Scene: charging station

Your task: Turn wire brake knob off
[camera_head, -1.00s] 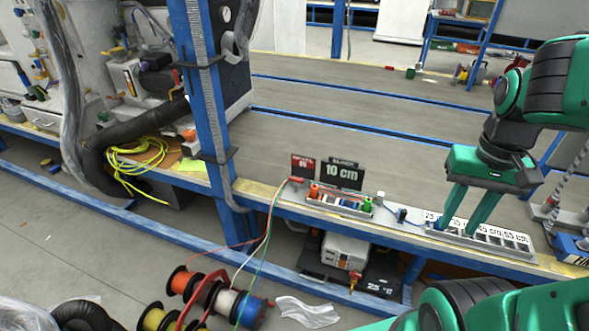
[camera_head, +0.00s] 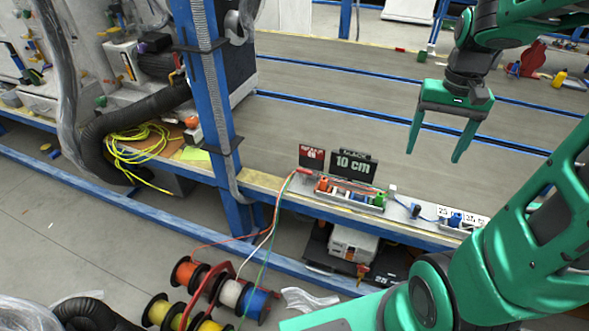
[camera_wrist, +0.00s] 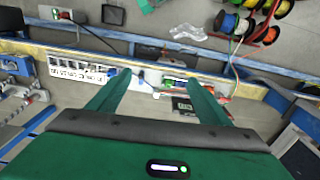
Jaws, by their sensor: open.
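A small fixture (camera_head: 345,195) with orange, blue and green parts sits on the bench edge, where wires come in from the left. An orange part (camera_head: 323,185) is at its left end and a green part (camera_head: 379,200) at its right end. I cannot tell which part is the wire brake knob. My gripper (camera_head: 433,156) is open and empty, above the bench, right of and beyond the fixture in the head view. In the wrist view my gripper (camera_wrist: 155,88) points toward the bench edge, with the fixture (camera_wrist: 178,83) showing between its fingers.
A black "10 cm" sign (camera_head: 354,164) and a red sign (camera_head: 312,157) stand behind the fixture. A blue post (camera_head: 207,100) rises to the left. A labelled tray (camera_wrist: 82,72) lies along the bench edge. Wire spools (camera_head: 228,293) stand below. The bench top behind is mostly clear.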

